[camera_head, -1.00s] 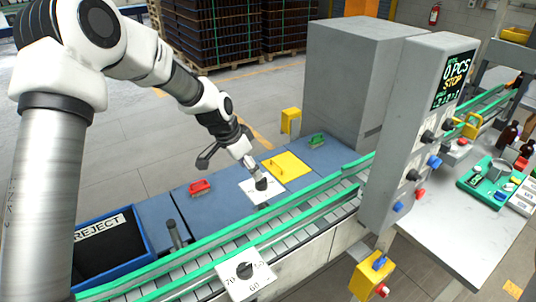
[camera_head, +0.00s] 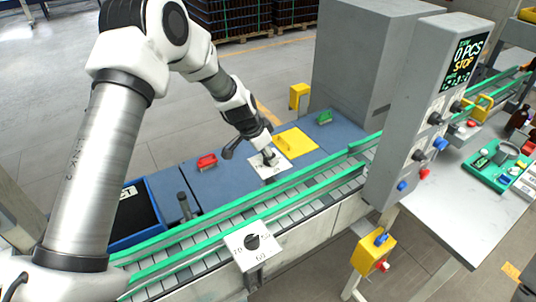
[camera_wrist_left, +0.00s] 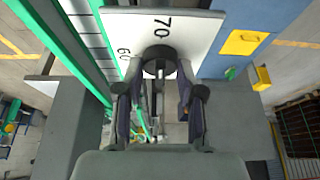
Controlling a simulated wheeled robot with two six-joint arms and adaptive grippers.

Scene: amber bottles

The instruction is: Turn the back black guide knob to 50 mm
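The back black guide knob (camera_wrist_left: 159,58) sits on a white dial plate (camera_wrist_left: 195,27) marked 70 and 60 in the left wrist view. In the head view, this back dial plate (camera_head: 259,171) lies on the blue deck, and my gripper mostly hides the knob. My left gripper (camera_wrist_left: 159,82) points down at the knob, with its two fingers apart on either side of it. Whether the fingers touch the knob is unclear. The knob's pointer and a 50 mark are not readable. My left gripper also shows in the head view (camera_head: 268,155). My right gripper is out of view.
A front black knob (camera_head: 252,242) on its own white plate stands across the green-railed conveyor (camera_head: 215,247). A yellow plate (camera_head: 296,143), a red handle (camera_head: 207,162) and a green handle (camera_head: 324,117) are nearby. A grey control panel (camera_head: 408,130) stands to the right.

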